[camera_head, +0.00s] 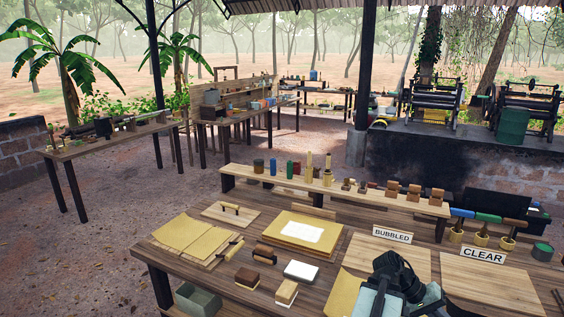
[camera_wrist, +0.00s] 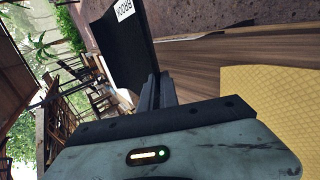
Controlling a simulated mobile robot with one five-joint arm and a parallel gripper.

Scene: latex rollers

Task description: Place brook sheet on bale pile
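Flat yellow sheets (camera_head: 180,232) lie at the left of the table. A thicker yellow stack with a white patch (camera_head: 302,232) lies near the table's middle; which one is the bale pile I cannot tell. Another yellow sheet (camera_head: 343,291) lies at the front, left of my gripper (camera_head: 398,272). A textured yellow sheet also shows at the right of the wrist view (camera_wrist: 275,105).
Boards marked BUBBLED (camera_head: 392,236) and CLEAR (camera_head: 484,255) lie at the right. Brushes and blocks (camera_head: 247,278) sit at the front. A raised shelf (camera_head: 330,188) with jars and blocks runs along the back. A grey bin (camera_head: 197,300) is at lower left.

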